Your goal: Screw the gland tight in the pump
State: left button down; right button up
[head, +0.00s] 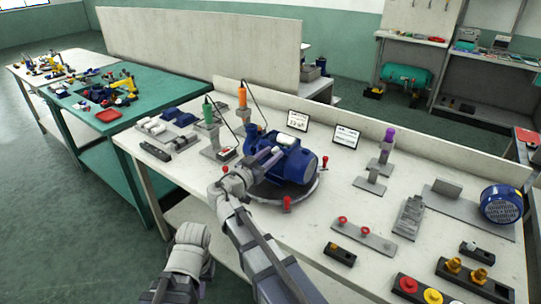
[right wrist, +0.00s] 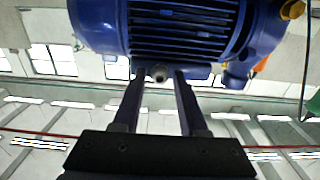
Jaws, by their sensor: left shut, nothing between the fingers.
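The blue pump (head: 298,160) sits on a round grey plate on the bench in the head view. In the right wrist view its ribbed blue body (right wrist: 185,25) fills the top. My right gripper (head: 268,161) is at the near left side of the pump. My left gripper (head: 158,290) is low at the bottom edge, shut, empty and mostly hidden.
A red knob (head: 287,203) stands at the plate's near edge. Green (head: 208,109) and orange (head: 242,96) hanging tools are behind the pump. A teal table (head: 85,120) stands left.

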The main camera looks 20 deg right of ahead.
jog(key=shift+o, duration=0.7)
jog(key=shift+n, duration=1.7)
jog(key=n, duration=0.3)
jog(key=shift+n, duration=0.3)
jog(key=shift+c, duration=0.2)
grip_shut()
